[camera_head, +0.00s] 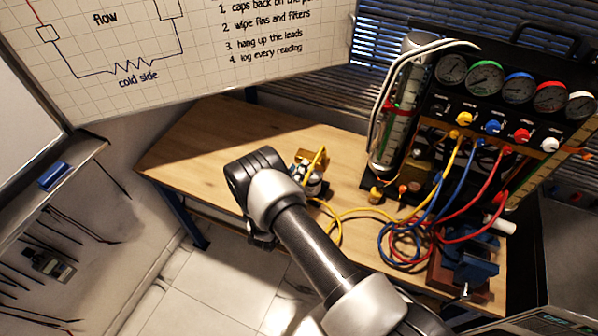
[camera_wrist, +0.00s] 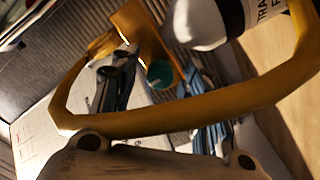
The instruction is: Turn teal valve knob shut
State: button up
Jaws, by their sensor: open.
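A small round teal knob (camera_wrist: 160,74) shows in the wrist view on a brass-coloured fitting (camera_wrist: 140,32). A thick yellow hose (camera_wrist: 175,116) curves across that view between it and my gripper (camera_wrist: 165,157). In the head view the brass-coloured fitting (camera_head: 311,157) is on the bench just right of my arm's bend. The knob is too small there to make out surely, and my arm hides most of my gripper.
A white labelled container (camera_wrist: 197,22) is beside the fitting. The gauge panel (camera_head: 520,92) with coloured knobs stands at the bench's right. Yellow, blue and red hoses (camera_head: 410,245) tangle before it. The left part of the wooden bench (camera_head: 195,150) is clear.

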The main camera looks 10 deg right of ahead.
jog(key=shift+c, duration=0.4)
grip_shut()
jog(key=shift+m+b, duration=0.35)
jog(key=shift+m, duration=0.05)
jog(key=shift+m+b, duration=6.6)
jog(key=shift+m, duration=2)
